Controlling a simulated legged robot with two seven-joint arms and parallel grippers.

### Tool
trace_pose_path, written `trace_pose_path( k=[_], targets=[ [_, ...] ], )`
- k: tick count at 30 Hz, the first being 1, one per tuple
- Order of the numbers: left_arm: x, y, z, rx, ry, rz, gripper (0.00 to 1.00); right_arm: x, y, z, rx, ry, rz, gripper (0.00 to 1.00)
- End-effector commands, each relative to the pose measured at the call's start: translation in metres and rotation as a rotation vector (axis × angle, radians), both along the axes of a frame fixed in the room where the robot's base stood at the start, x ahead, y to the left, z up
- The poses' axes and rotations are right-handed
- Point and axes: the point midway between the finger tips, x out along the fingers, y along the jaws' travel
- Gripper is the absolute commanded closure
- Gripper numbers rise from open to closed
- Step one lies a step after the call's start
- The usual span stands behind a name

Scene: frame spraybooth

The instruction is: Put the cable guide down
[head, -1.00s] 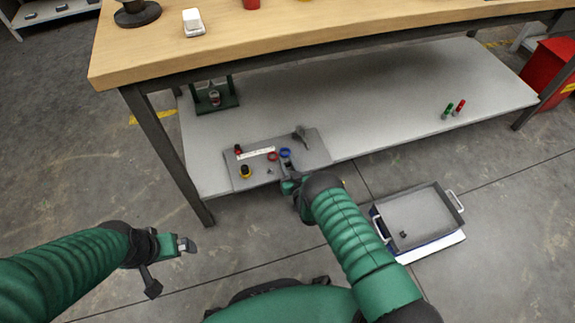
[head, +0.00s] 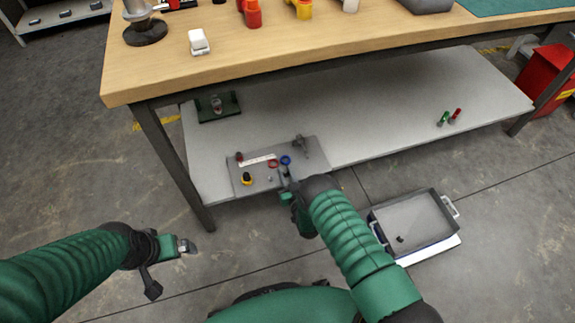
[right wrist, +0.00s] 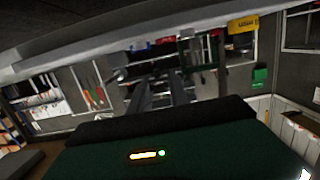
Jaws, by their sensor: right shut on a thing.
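My right gripper (head: 286,174) is at the front edge of a grey board (head: 312,153) on the lower shelf. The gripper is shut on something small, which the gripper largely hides. In the right wrist view the two fingers (right wrist: 160,92) point ahead close together, and the held thing is not clear. My left gripper (head: 187,246) hangs over the floor at the left, away from the shelf; its jaw opening is too small to judge.
A red ring (head: 272,163), a white strip (head: 257,160) and a yellow-black part (head: 247,179) are on the board. The workbench top (head: 330,55) overhangs the shelf (head: 370,110). A grey tray (head: 433,226) lies on the floor at the right. The shelf's middle is clear.

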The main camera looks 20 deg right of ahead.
Motion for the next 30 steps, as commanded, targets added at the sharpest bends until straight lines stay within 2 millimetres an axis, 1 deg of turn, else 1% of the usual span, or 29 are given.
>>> trace_pose_path(
  k=[1, 2, 3, 5, 6, 10, 12, 15, 18, 20, 23, 26, 27, 29, 30],
  targets=[
    [0.0, 0.0, 0.013, 0.0, 0.0, 0.0, 0.0, -0.012, 0.007, 0.007, 0.002, 0.004, 0.003, 1.0],
    [0.0, 0.0, 0.016, 0.0, 0.0, 0.0, 0.0, -0.019, 0.011, 0.008, 0.002, 0.005, 0.003, 1.0],
    [0.0, 0.0, 0.022, 0.0, 0.0, 0.0, 0.0, -0.031, 0.017, 0.009, 0.001, 0.006, 0.003, 1.0],
    [0.0, 0.0, 0.029, 0.0, 0.0, 0.0, 0.0, -0.046, 0.025, 0.011, 0.001, 0.005, 0.003, 1.0],
    [0.0, 0.0, 0.034, 0.0, 0.0, 0.0, 0.0, -0.058, 0.031, 0.012, 0.001, 0.005, 0.004, 1.0],
    [0.0, 0.0, 0.044, 0.0, 0.0, 0.0, 0.0, -0.087, 0.046, 0.013, 0.0, 0.003, 0.003, 1.0],
    [0.0, 0.0, 0.047, 0.0, 0.0, 0.0, 0.0, -0.097, 0.052, 0.013, 0.001, 0.003, 0.001, 1.0],
    [0.0, 0.0, 0.049, 0.0, 0.0, 0.0, 0.0, -0.106, 0.056, 0.012, 0.0, 0.001, 0.001, 1.0],
    [0.0, 0.0, 0.049, 0.0, 0.0, 0.0, 0.0, -0.108, 0.058, 0.013, 0.0, -0.001, 0.001, 1.0],
    [0.0, 0.0, 0.049, 0.0, 0.0, 0.0, 0.0, -0.106, 0.057, 0.018, 0.0, -0.002, 0.001, 1.0],
    [0.0, 0.0, 0.049, 0.0, 0.0, 0.0, 0.0, -0.096, 0.052, 0.044, 0.002, -0.006, 0.0, 1.0],
    [0.0, 0.0, 0.049, 0.0, 0.0, 0.0, 0.0, -0.084, 0.042, 0.091, 0.003, -0.009, 0.0, 1.0],
    [0.0, 0.0, 0.049, 0.0, 0.0, 0.0, 0.0, -0.081, 0.036, 0.114, 0.004, -0.01, -0.002, 1.0],
    [0.0, 0.0, 0.048, 0.0, 0.0, 0.0, 0.0, -0.081, 0.027, 0.148, 0.003, -0.009, -0.003, 1.0],
    [0.0, 0.0, 0.048, 0.0, 0.0, 0.0, 0.0, -0.082, 0.02, 0.169, 0.002, -0.01, -0.007, 1.0]
  ],
)
